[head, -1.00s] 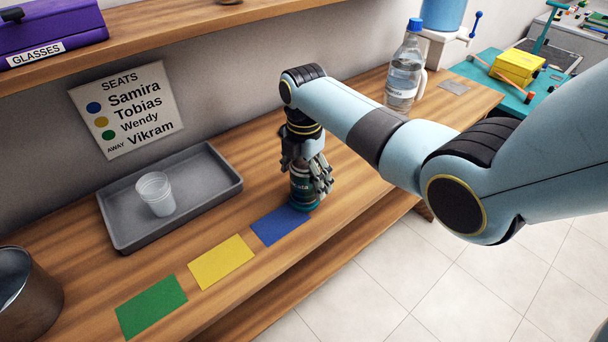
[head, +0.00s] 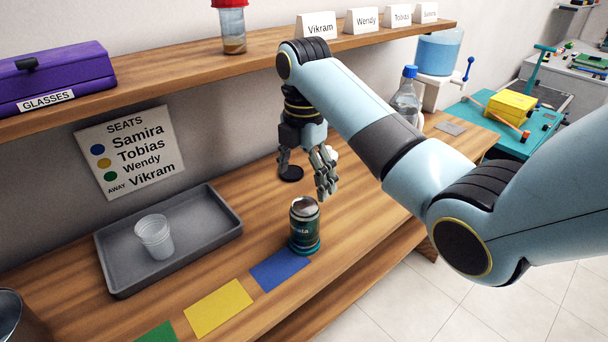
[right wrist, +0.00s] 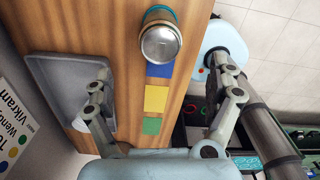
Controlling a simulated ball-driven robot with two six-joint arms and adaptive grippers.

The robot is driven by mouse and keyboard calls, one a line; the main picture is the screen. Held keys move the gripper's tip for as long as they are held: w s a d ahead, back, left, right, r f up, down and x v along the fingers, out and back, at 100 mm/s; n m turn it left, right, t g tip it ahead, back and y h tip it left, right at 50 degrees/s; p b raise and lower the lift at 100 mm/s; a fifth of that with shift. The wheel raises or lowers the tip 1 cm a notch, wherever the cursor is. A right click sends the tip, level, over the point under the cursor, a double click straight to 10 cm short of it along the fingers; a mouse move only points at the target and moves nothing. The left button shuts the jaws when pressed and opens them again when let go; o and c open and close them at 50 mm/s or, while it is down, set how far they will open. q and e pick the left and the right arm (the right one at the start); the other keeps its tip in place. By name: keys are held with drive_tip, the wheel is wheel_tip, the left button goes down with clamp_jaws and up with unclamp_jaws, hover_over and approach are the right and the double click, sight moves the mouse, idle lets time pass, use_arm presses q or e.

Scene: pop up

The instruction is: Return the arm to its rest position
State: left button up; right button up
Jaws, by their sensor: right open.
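My right gripper (head: 308,180) is open and empty above the wooden bench (head: 370,180), behind and above a dark green can (head: 304,230) with a silver top. In the right wrist view the fingers (right wrist: 163,105) are spread wide and the can (right wrist: 160,42) stands apart from them. The can is upright at the far right end of the blue mat (head: 280,270); its label is only partly legible. My right arm reaches in from the right. My left gripper is not in view.
A grey tray (head: 225,228) holds a clear cup (head: 154,237). Yellow (head: 218,308) and green (head: 158,333) mats lie in front. A shelf (head: 190,75) with name cards (head: 362,21) runs behind the arm. A water bottle (head: 407,98) stands behind the forearm.

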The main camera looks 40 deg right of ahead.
idle(0.5)
drive_tip(key=s+a+f+m+t, duration=0.1)
drive_tip(key=s+f+m, duration=0.3)
drive_tip(key=s+m, duration=0.6)
drive_tip(key=s+a+r+m+t, duration=0.1)
drive_tip(key=s+r+m, duration=0.2)
drive_tip(key=s+m, duration=0.35)
drive_tip(key=s+a+r+m+t, duration=0.15)
drive_tip(key=s+m, duration=0.25)
drive_tip(key=s, duration=0.6)
wheel_tip(320, 180, down, 36)
drive_tip(key=s+d+g+b, duration=0.1)
drive_tip(key=d+b, duration=0.2)
drive_tip(key=b, duration=0.8)
drive_tip(key=s+f+g+b, duration=0.1)
drive_tip(key=s+f+b, duration=0.4)
drive_tip(key=s+f, duration=0.4)
drive_tip(key=s+f+b, duration=0.4)
drive_tip(key=s+f, duration=0.6)
drive_tip(key=f, duration=0.7)
drive_tip(key=shift+d+g+h+b, duration=0.35)
drive_tip(key=shift+d+h, duration=0.05)
drive_tip(key=shift+d, duration=0.05)
drive_tip(key=shift+f, duration=0.1)
